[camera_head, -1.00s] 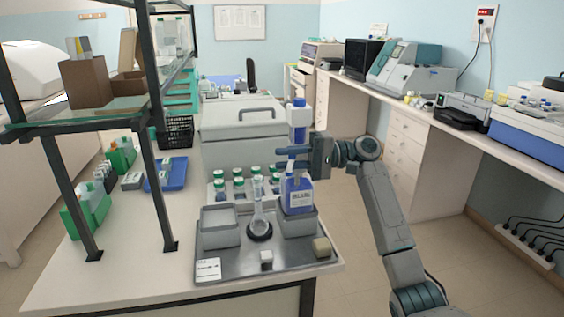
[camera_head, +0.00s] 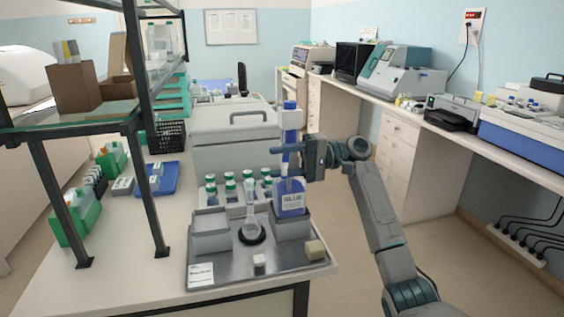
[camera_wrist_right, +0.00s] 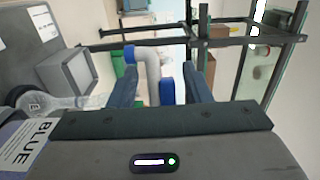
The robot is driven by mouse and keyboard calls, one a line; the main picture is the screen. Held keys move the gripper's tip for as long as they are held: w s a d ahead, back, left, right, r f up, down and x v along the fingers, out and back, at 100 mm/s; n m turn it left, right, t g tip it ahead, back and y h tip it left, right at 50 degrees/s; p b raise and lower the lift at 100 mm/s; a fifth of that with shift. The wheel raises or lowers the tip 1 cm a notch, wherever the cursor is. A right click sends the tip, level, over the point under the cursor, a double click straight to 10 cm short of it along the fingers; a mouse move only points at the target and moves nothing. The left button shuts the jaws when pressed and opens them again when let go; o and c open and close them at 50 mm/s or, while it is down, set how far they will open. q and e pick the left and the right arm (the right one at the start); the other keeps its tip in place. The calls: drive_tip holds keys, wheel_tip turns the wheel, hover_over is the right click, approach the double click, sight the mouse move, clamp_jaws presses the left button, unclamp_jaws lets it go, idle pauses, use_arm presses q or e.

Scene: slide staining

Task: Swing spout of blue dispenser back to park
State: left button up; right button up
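The blue dispenser (camera_head: 291,201) stands upright in a grey holder at the tray's right side. It has a blue body, a "BLUE" label and a tall column with a blue top (camera_head: 290,106). My right gripper (camera_head: 278,155) is level with the column, just above the body, fingers pointing left. In the wrist view my right gripper (camera_wrist_right: 163,88) has its fingers apart. A pale curved spout (camera_wrist_right: 151,70) with a blue tip (camera_wrist_right: 129,55) and a blue part (camera_wrist_right: 166,92) show between them. Whether a finger touches the spout cannot be told. My left gripper is out of view.
The metal tray (camera_head: 225,275) also holds a grey bin (camera_head: 211,237), a flask (camera_head: 251,215) on a black base and small blocks. Several green-capped bottles (camera_head: 230,183) stand behind. A shelf frame (camera_head: 148,195) rises at left. The floor to the right is open.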

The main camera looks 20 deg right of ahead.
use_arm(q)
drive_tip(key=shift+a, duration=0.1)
use_arm(e)
drive_tip(key=shift+d, duration=0.35)
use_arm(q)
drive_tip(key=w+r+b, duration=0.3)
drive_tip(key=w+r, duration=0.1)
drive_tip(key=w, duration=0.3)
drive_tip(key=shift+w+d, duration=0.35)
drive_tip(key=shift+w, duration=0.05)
use_arm(e)
drive_tip(key=d, duration=1)
drive_tip(key=shift+s, duration=0.45)
drive_tip(key=shift+c, duration=0.4)
